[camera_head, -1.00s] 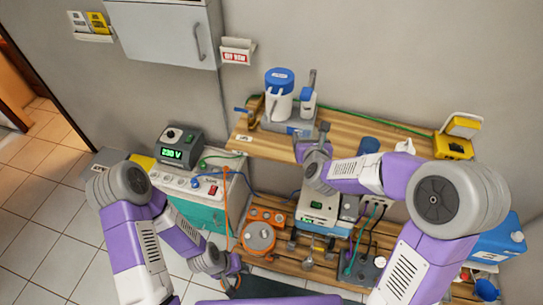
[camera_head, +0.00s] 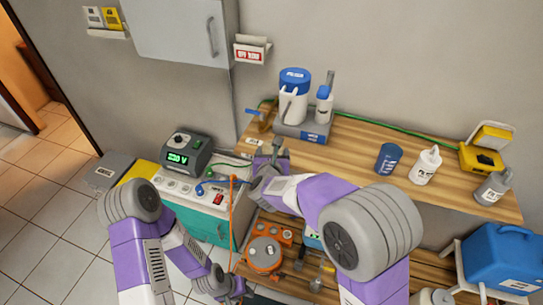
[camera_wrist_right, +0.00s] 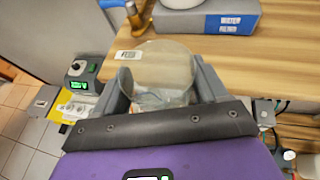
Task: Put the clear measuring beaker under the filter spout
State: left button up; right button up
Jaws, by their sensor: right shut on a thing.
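The clear beaker (camera_wrist_right: 165,72) is between the fingers of my right gripper (camera_wrist_right: 162,90) in the right wrist view, and the gripper is shut on it. Its clear wall shows the wooden shelf through it. In the head view my right gripper (camera_head: 268,160) is at the shelf's front left, left of and below the water filter; the beaker is hard to make out there. The filter (camera_head: 294,82) has a white body, blue lid and grey base; a blue tap-like part (camera_head: 258,117) shows left of the base. My left gripper (camera_head: 228,286) is low near the floor; its jaws are unclear.
The wooden shelf (camera_head: 350,140) holds a blue cup (camera_head: 388,158), a white bottle (camera_head: 426,166) and a yellow case (camera_head: 484,150) at right. A green hose runs along its back. A teal cabinet (camera_head: 208,226) and a 230 V unit (camera_head: 187,152) stand left.

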jog(key=w, duration=0.1)
jog(key=w+d, duration=0.1)
jog(key=w, duration=0.1)
jog(key=w+b, duration=0.1)
jog(key=w, duration=0.1)
jog(key=shift+d+f, duration=0.2)
jog(key=shift+d, duration=0.15)
jog(key=shift+w+d, duration=0.3)
jog(key=shift+w, duration=0.7)
jog(key=shift+w+d, duration=0.3)
jog(key=shift+w, duration=0.65)
jog(key=shift+s+b, duration=0.15)
jog(key=shift+b, duration=0.25)
jog(key=shift+f+b, duration=0.55)
jog(key=shift+b, duration=0.15)
jog(key=o, duration=1.1)
jog(key=shift+r, duration=0.1)
jog(key=shift+c, duration=0.2)
